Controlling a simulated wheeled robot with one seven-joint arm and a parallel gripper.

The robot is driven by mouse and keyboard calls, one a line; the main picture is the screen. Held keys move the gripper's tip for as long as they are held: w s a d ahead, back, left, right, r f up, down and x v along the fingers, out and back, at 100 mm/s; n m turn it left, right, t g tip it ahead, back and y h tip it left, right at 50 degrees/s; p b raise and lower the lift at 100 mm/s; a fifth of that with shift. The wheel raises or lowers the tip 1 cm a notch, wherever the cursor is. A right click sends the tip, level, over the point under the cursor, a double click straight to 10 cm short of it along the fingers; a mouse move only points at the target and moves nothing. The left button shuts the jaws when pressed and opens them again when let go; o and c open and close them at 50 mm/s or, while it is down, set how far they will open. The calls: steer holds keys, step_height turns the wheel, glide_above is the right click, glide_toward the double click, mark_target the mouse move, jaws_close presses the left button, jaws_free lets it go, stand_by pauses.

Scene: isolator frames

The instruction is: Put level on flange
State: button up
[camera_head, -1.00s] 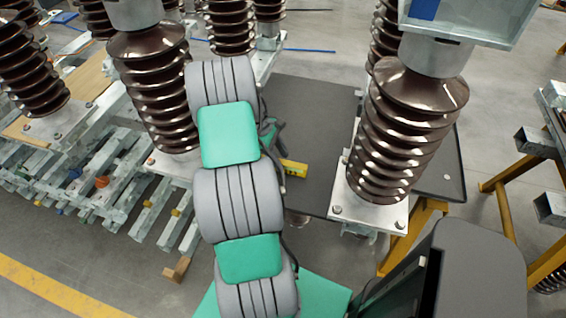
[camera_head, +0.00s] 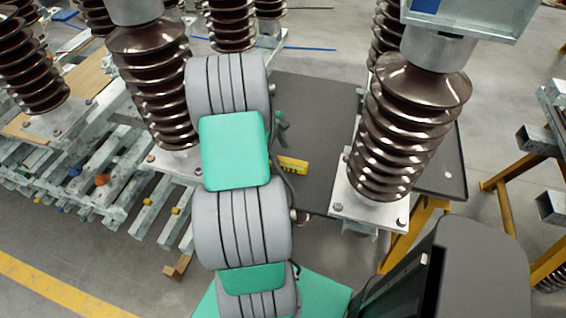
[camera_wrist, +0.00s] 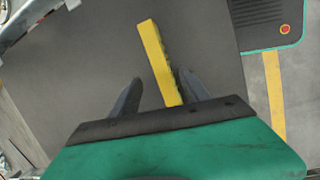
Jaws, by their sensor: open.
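The yellow level (camera_head: 292,165) lies on the dark tabletop, just right of my arm in the head view; its left end is hidden behind the arm. In the wrist view the level (camera_wrist: 156,55) runs at a slant between the fingers of my gripper (camera_wrist: 160,76), closer to the right finger. Its near end goes out of sight behind the gripper body. My gripper is open, and I cannot tell how high it is above the level. A metal flange (camera_head: 352,208) forms the base of the right brown insulator, to the right of the level.
The dark table (camera_head: 315,110) has bare room behind the level. A second brown insulator (camera_head: 155,85) stands left of my arm. A yellow stand (camera_head: 510,215) is at the right. Metal beams (camera_head: 120,180) lie on the left.

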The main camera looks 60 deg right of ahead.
mark_target(281, 159)
steer(key=x, duration=0.5)
steer(key=shift+w+a+p, duration=0.15)
steer(key=shift+a+p, duration=0.1)
steer(key=shift+p, duration=0.1)
jaws_close()
